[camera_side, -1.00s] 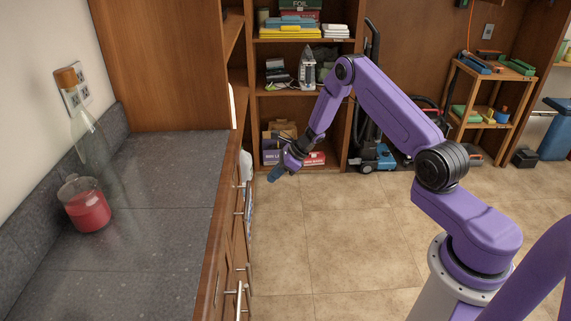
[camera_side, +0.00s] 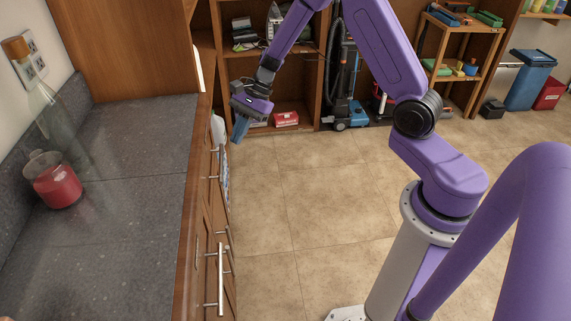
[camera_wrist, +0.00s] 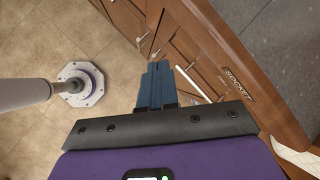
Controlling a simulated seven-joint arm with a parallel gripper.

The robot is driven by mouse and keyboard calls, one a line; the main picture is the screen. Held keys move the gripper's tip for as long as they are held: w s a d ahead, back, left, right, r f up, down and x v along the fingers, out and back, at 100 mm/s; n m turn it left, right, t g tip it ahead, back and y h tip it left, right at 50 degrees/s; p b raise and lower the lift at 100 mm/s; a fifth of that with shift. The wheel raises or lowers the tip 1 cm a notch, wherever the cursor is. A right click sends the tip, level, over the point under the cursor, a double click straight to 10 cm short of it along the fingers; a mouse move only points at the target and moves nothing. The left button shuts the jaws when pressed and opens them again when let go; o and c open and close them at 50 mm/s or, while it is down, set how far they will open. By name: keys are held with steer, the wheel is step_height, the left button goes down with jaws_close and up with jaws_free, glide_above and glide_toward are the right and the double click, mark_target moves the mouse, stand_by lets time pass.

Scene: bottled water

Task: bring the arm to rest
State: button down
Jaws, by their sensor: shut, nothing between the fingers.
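My gripper (camera_side: 240,130) hangs in the air beyond the far right side of the counter, with its blue fingers pointing down. The wrist view also shows the fingers (camera_wrist: 157,85) pressed together with nothing between them. Behind them in that view are wooden cabinet fronts and the tiled floor. My purple arm reaches up from its grey column and bends down to the gripper. No object hangs from the gripper.
A dark stone counter (camera_side: 120,250) runs along the left, with cabinet handles (camera_side: 220,280) on its side. On it stand a red jug (camera_side: 58,187) and a clear bottle (camera_side: 62,130). Shelves (camera_side: 270,80) and a vacuum cleaner (camera_side: 345,95) stand behind. The tiled floor (camera_side: 310,215) is open.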

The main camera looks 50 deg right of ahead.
steer(key=s+a+r+n+g+h, duration=0.2)
steer(key=s+a+r+n, duration=0.2)
steer(key=s+n, duration=0.4)
steer(key=s+a+r+n+g+h, duration=0.1)
steer(key=s+a+r+n, duration=0.4)
steer(key=s, duration=0.6)
steer(key=s+d+r+n+t+h, duration=0.1)
steer(key=s+d+n, duration=0.3)
steer(key=s+n, duration=0.3)
steer(key=s+d+n+h, duration=0.2)
steer(key=s+d+n, duration=0.2)
steer(key=s+n, duration=0.3)
steer(key=shift+d+r+n+t, duration=0.3)
steer(key=shift+r+n+t, duration=0.1)
steer(key=shift+n, duration=0.1)
steer(key=shift+s, duration=0.1)
